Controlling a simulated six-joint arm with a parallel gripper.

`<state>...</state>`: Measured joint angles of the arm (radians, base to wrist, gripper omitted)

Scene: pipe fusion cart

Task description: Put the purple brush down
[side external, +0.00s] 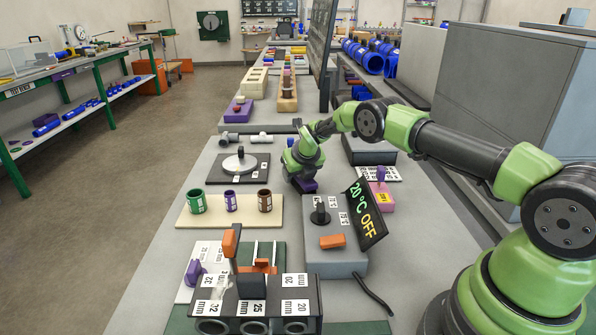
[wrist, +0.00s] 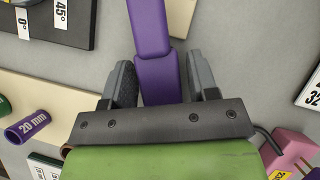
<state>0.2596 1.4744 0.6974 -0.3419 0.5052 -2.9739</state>
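The purple brush (wrist: 150,28) lies lengthwise between the two fingers of my gripper (wrist: 160,70) in the wrist view, slightly slanted to them. The fingers stand apart on either side of it, with a narrow gap showing on the right; contact on the left is unclear. In the side external view my gripper (side external: 303,181) points down close to the bench top, and a small purple part of the brush (side external: 308,187) shows beneath it. Most of the brush is hidden there by the gripper.
Left of my gripper is a beige board (side external: 183,218) with green, purple and brown fittings. A dark angle plate (side external: 255,176) stands behind it. The grey heater box (side external: 322,262) with its display is in front, and a pink block (side external: 382,195) is to the right.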

